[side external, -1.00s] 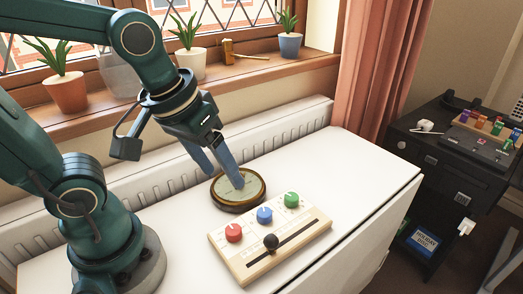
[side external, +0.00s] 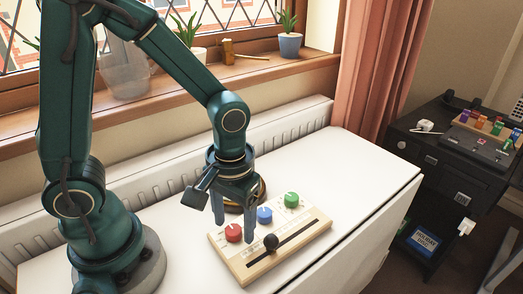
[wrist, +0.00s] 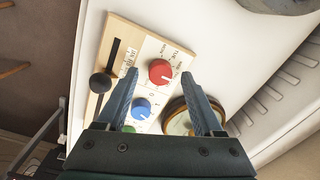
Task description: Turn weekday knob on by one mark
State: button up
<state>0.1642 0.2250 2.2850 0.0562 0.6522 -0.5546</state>
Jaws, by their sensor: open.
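A wooden panel (side external: 245,269) lies on the white table, with a red knob (side external: 233,233), a blue knob (side external: 265,215) and a green knob (side external: 291,199) in a row. In the wrist view small words ring the red knob (wrist: 161,71), too small to read surely; it seems to be the weekday knob. Its white pointer line shows on its face. My gripper (side external: 234,231) points down over the red knob, open. In the wrist view its fingertips (wrist: 160,75) stand on either side of the red knob. I cannot tell whether they touch it.
A black ball-topped slider (side external: 271,241) sits in a slot along the panel's front. A round brass-rimmed dial (wrist: 178,118) stands close behind the panel, partly hidden by my gripper. The table's right part (side external: 365,175) is clear. A ribbed radiator (side external: 300,120) runs behind.

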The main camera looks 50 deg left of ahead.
jog(key=shift+f, duration=0.35)
grip_shut()
jog(key=shift+m, duration=3.5)
grip_release()
